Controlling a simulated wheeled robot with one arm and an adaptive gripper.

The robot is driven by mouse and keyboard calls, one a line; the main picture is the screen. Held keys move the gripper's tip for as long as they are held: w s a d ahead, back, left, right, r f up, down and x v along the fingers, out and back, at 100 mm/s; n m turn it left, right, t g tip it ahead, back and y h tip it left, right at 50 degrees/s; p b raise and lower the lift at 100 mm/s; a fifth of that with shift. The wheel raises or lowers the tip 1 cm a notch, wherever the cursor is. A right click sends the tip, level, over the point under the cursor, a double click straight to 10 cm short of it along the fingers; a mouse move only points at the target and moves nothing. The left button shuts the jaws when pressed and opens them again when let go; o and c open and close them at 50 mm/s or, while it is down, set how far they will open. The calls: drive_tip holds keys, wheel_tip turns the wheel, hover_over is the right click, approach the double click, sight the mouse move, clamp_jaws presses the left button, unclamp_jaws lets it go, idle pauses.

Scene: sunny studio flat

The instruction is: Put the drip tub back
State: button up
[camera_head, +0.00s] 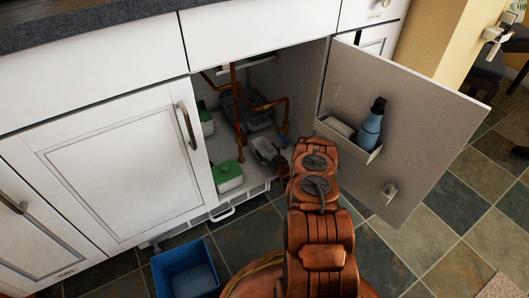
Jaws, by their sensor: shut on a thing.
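The drip tub (256,122) is a grey-blue shallow tub inside the open cabinet, towards the back, beneath the copper pipes. My gripper (257,142) reaches into the cabinet from the front right, its tips at the tub's near edge. It looks shut on that edge, but the contact is small and dark. My copper-coloured arm crosses the cabinet opening on the right and hides part of the cabinet floor. Whether the tub rests flat on the floor is hard to tell.
Copper pipes (236,92) hang close above the tub. A green-lidded container (228,182) stands at the front left of the cabinet. The open door (420,130) holds a rack with a blue bottle (371,128). A blue bin (184,271) stands on the tiles.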

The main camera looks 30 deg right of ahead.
drive_tip(key=shift+f, duration=0.15)
drive_tip(key=o, duration=1.4)
drive_tip(key=shift+s+r+p, duration=0.3)
drive_tip(key=shift+s, duration=0.05)
drive_tip(key=s+p, duration=0.4)
drive_tip(key=s, duration=0.7)
drive_tip(key=shift+s+a+f+p, duration=0.2)
drive_tip(key=shift+a+p, duration=0.1)
drive_tip(key=shift+p, duration=0.1)
